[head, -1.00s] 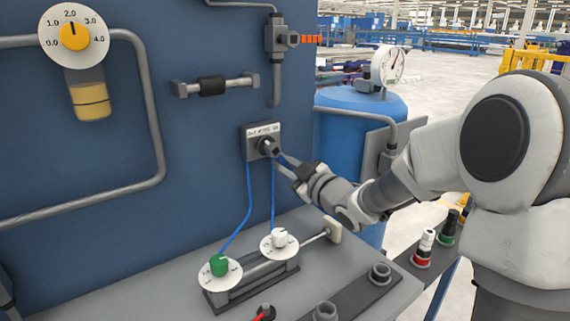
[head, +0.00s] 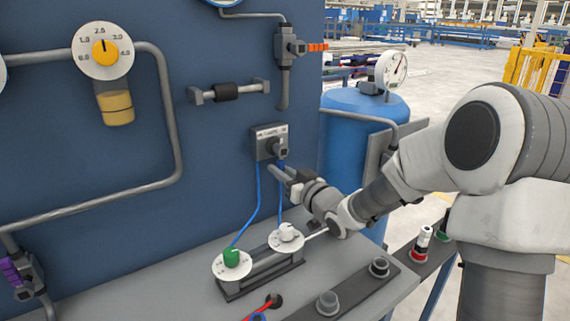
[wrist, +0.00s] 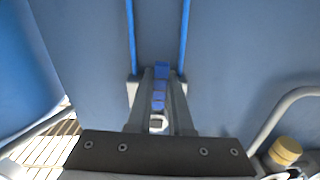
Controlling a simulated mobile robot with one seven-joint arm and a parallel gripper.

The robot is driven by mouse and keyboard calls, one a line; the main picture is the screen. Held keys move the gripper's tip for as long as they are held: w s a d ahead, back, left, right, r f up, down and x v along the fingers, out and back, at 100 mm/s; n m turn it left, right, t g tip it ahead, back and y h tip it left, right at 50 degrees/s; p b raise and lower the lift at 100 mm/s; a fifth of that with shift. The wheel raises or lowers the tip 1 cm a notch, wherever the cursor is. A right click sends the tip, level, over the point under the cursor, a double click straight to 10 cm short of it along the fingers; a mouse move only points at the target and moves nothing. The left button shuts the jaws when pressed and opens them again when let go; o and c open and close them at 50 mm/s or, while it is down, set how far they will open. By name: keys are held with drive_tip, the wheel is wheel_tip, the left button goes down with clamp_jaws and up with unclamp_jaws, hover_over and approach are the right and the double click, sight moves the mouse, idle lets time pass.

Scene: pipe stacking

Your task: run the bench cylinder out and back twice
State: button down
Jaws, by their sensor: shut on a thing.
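The bench cylinder (head: 262,273) lies on the grey bench, with a green-knobbed dial (head: 232,262) at its left end and a white-knobbed dial (head: 286,238) at its right. Its bright rod (head: 316,232) shows at the right; my wrist covers the rod's end. The valve box (head: 262,133) is on the blue panel, with a dark lever (head: 281,149) pointing down and blue tubes running to the cylinder. My gripper (head: 273,171) is at the box's lower edge, its fingers nearly together on the lever; the contact itself is hard to see. In the wrist view its fingers (wrist: 160,82) lie before the box.
A blue tank (head: 346,150) with a gauge (head: 392,70) stands right of the panel. A grey pipe (head: 165,120) and a yellow-knobbed regulator (head: 103,50) are at left. Fittings (head: 328,303) stand on the bench front.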

drive_tip(key=shift+s+a+r+m+p, duration=0.3)
drive_tip(key=shift+m+p, duration=0.35)
drive_tip(key=shift+m, duration=0.55)
drive_tip(key=shift+s+a+r+m+p, duration=0.1)
drive_tip(key=shift+s+a+m+p, duration=0.15)
drive_tip(key=shift+a+m+p, duration=0.65)
drive_tip(key=shift+s+r+m+p, duration=0.15)
drive_tip(key=shift+s+m+p, duration=0.2)
drive_tip(key=shift+m, duration=1.15)
drive_tip(key=c, duration=0.8)
unclamp_jaws()
drive_tip(key=b+v, duration=0.7)
drive_tip(key=v, duration=1)
drive_tip(key=shift+d, duration=0.1)
